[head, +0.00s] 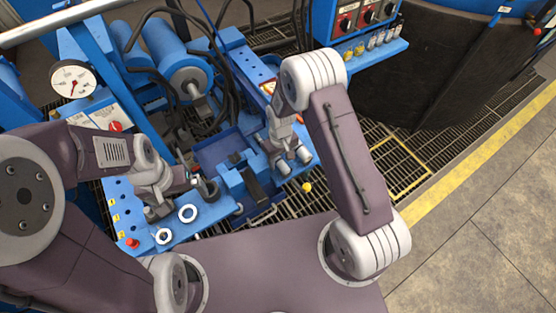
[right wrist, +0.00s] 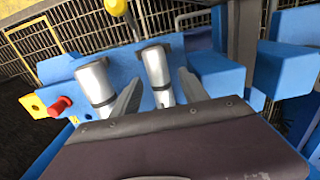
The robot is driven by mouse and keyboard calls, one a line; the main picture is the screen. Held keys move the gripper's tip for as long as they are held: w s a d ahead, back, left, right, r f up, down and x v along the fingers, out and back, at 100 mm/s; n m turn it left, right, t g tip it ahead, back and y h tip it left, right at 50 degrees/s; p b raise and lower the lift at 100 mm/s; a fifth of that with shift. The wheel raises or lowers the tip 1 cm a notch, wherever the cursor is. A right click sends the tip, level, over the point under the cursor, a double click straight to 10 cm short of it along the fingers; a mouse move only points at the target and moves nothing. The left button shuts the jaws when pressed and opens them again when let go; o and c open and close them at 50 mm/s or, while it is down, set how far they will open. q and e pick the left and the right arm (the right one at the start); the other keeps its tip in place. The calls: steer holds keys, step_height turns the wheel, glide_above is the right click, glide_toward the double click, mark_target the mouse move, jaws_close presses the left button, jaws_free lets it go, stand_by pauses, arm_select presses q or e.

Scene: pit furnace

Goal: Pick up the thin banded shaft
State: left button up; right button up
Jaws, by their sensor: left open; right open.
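Two silver shafts with bands stand in the blue holder. The slimmer shaft (right wrist: 157,72) is at the centre of the right wrist view, and a thicker shaft (right wrist: 97,84) with a dark band stands left of it. In the head view the slimmer shaft (head: 283,168) is in front of the thicker one (head: 304,155). My right gripper (right wrist: 158,95) is open, with one finger on each side of the slimmer shaft; I cannot tell whether they touch it. Its lower part hides some of the shaft. My left gripper (head: 204,188) is open over the left part of the blue bench.
A red knob (right wrist: 60,106) is beside the thicker shaft.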

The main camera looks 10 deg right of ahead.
steer(key=shift+r, duration=0.1)
jaws_close()
stand_by(1.2)
